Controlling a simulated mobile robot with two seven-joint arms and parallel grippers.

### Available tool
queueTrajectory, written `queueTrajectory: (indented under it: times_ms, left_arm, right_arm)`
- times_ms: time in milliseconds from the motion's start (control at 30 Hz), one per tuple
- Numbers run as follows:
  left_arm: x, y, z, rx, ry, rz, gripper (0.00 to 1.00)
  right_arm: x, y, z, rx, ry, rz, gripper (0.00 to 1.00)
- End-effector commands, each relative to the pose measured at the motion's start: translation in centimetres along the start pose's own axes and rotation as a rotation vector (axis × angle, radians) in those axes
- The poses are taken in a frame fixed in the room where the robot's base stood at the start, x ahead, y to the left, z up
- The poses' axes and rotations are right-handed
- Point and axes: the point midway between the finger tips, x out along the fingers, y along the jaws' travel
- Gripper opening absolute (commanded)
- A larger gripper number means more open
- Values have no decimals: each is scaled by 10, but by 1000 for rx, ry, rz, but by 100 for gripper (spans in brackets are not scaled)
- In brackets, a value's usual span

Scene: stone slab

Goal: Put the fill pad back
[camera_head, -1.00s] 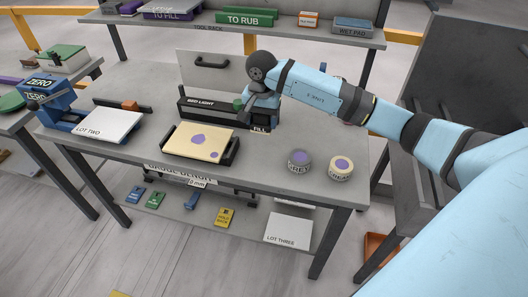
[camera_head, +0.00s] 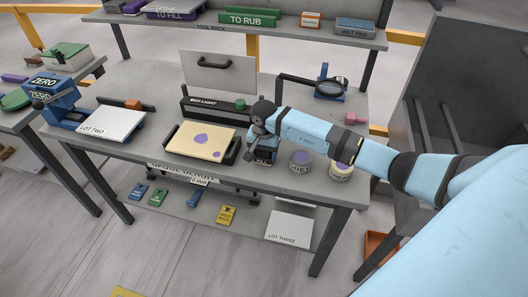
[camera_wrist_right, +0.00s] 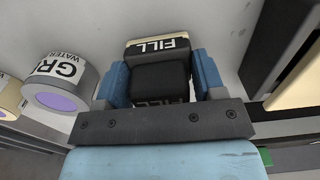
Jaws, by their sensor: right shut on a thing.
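My right gripper (camera_head: 262,158) is low over the bench, just right of the slab tray and left of the grey tin. In the right wrist view, its blue fingers (camera_wrist_right: 160,88) are shut on the fill pad (camera_wrist_right: 160,78), a black block with white FILL lettering. In the head view the hand mostly hides the pad. I cannot tell whether it touches the bench. A purple holder marked TO FILL (camera_head: 172,14) is on the tool rack at the back left. My left gripper is not in view.
The cream slab with purple patches (camera_head: 188,147) lies in its dark tray (camera_head: 230,152). A grey tin (camera_head: 300,161) and a cream tin (camera_head: 340,172) stand right of my gripper. The bed light box (camera_head: 205,106) and a magnifier (camera_head: 328,88) are behind. The wet pad (camera_head: 355,26) is on the rack.

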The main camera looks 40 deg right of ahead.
Motion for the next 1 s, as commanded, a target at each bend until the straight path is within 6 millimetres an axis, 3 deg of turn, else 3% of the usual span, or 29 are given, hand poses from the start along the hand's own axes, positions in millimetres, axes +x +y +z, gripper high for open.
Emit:
queueTrajectory:
  times_ms: [233, 267, 367, 767, 1000]
  left_arm:
    - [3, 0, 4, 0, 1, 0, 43]
    - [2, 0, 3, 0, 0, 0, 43]
    - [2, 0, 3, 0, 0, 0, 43]
    - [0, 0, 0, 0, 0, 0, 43]
    - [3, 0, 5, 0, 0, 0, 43]
  right_arm:
    - [5, 0, 0, 0, 0, 1, 41]
    - [4, 0, 0, 0, 0, 1, 68]
    - [3, 0, 0, 0, -1, 1, 89]
    - [-6, 0, -1, 0, 2, -2, 89]
    - [-54, -1, -2, -2, 4, -3, 89]
